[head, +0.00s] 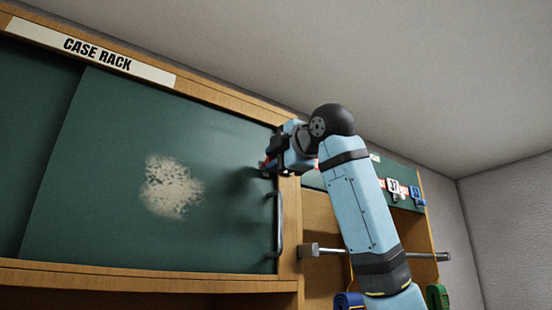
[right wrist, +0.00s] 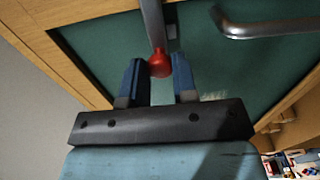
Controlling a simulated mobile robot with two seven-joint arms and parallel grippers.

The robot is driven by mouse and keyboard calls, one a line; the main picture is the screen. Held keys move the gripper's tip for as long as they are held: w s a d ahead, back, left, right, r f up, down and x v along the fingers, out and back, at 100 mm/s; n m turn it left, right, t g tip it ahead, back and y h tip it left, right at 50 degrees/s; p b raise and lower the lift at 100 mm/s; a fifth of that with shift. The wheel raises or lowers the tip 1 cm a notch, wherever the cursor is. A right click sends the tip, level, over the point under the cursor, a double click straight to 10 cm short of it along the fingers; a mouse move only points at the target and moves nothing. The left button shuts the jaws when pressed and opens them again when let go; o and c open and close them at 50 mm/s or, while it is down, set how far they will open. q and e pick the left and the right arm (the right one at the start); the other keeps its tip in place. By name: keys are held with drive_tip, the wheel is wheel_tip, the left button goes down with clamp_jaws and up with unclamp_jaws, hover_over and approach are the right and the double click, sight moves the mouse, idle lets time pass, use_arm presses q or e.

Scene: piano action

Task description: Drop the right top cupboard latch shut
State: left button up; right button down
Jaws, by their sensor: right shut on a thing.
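The top cupboard has a green door panel (head: 110,190) in a wooden frame, filling the left of the head view. Its latch is a flat grey metal bar (right wrist: 152,25) ending in a red knob (right wrist: 160,66), in front of the green panel in the right wrist view. My right gripper (head: 270,158) is at the panel's upper right edge, above the metal handle (head: 279,225). In the right wrist view its blue fingers (right wrist: 159,78) are either side of the red knob, shut on it. The arm hides most of the latch in the head view. My left gripper is not in view.
The metal handle also shows at upper right in the right wrist view (right wrist: 275,28). A sign reading CASE RACK (head: 90,52) is on the top frame. A metal rail (head: 315,250) sticks out right of the cupboard, with small hanging items (head: 395,187) behind my arm.

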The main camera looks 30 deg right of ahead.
drive_tip(key=shift+f, duration=0.1)
drive_tip(key=c, duration=0.9)
unclamp_jaws()
drive_tip(key=shift+s, duration=0.1)
drive_tip(key=s+d+b, duration=0.1)
drive_tip(key=s+b, duration=0.3)
drive_tip(key=s, duration=0.9)
drive_tip(key=shift+s, duration=0.3)
